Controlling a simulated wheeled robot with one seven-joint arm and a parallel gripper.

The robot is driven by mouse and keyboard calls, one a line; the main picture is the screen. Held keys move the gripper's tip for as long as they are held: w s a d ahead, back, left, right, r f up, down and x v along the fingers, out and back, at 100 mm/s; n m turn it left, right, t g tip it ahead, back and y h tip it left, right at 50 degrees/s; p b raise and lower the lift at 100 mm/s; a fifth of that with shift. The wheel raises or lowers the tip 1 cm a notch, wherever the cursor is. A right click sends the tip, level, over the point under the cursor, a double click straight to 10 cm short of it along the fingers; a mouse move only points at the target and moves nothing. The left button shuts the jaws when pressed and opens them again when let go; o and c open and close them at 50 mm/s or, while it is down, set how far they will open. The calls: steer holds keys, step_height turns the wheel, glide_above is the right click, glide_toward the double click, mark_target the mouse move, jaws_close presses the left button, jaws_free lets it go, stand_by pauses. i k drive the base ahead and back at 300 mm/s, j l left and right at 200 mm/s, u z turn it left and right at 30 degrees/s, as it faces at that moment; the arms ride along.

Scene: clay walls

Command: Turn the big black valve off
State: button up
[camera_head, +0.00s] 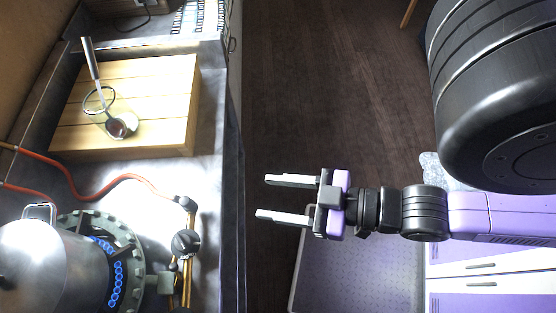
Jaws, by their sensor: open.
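The big black valve (186,243) is a round dark knob on brass piping at the right side of the gas burner (135,268), near the counter's edge. Blue flames show on the burner beneath a metal pot (45,268). My gripper (283,198) is open and empty, with its two pale fingers pointing left. It is over the floor, to the right of the counter and of the valve, apart from both.
An orange hose (110,182) runs to the pipe. A wooden board (165,110) with a ladle (115,122) lies on the counter (222,150) behind the burner. Dark floor (310,80) is clear beyond my gripper. White and purple drawers (480,268) stand at lower right.

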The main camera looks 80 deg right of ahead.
mark_target(183, 242)
steer(key=u, duration=0.3)
steer(key=l+u, duration=0.1)
steer(key=l, duration=0.35)
steer(key=k+l, duration=0.15)
steer(key=l, duration=0.25)
steer(key=l+u, duration=0.15)
steer(key=l, duration=0.3)
steer(key=k+l, duration=0.15)
steer(key=l, duration=0.25)
steer(key=u, duration=0.05)
